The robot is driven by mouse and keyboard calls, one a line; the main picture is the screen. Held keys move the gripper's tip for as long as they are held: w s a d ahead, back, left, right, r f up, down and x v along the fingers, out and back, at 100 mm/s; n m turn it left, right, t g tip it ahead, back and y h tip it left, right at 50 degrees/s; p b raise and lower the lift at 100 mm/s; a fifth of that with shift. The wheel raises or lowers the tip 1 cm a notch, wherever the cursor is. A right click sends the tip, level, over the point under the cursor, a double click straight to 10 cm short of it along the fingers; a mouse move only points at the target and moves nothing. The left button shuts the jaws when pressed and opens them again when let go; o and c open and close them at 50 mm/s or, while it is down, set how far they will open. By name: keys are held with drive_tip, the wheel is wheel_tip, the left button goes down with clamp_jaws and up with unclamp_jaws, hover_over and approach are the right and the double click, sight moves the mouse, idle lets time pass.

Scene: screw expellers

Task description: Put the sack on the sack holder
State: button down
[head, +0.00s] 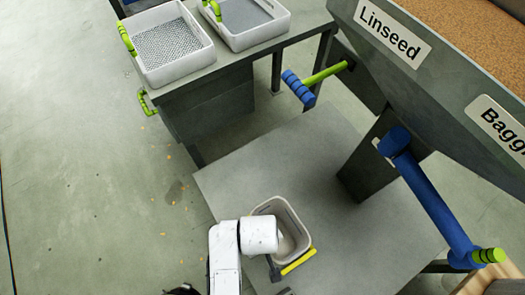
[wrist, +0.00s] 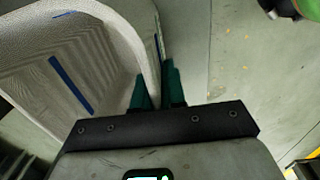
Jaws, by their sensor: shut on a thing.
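The pale woven sack (wrist: 85,60) with blue stripes fills the left of the wrist view, its mouth open. My gripper (wrist: 157,88) has its green fingers shut on the sack's rim. In the head view, a pale open-topped thing (head: 291,216), which looks like the sack, is over the grey bench, beside my white arm. My arm hides part of it, and I cannot tell whether it touches the bench. A yellow bar (head: 298,262) lies along its lower right edge. I cannot tell for certain which part is the sack holder.
The grey bench top (head: 240,175) is mostly clear. A hopper labelled Linseed (head: 393,32) overhangs it at the upper right, with a blue lever (head: 435,200) and a smaller blue-gripped lever (head: 298,88). White trays (head: 175,45) stand on a dark table at the top left.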

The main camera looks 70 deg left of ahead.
drive_tip(key=c, duration=1.7)
unclamp_jaws()
drive_tip(key=shift+f, duration=0.1)
drive_tip(key=o, duration=0.5)
wheel_tip(320, 180, up, 12)
drive_tip(key=p, duration=0.4)
drive_tip(key=shift+s+r, duration=0.15)
drive_tip(key=shift+r, duration=0.05)
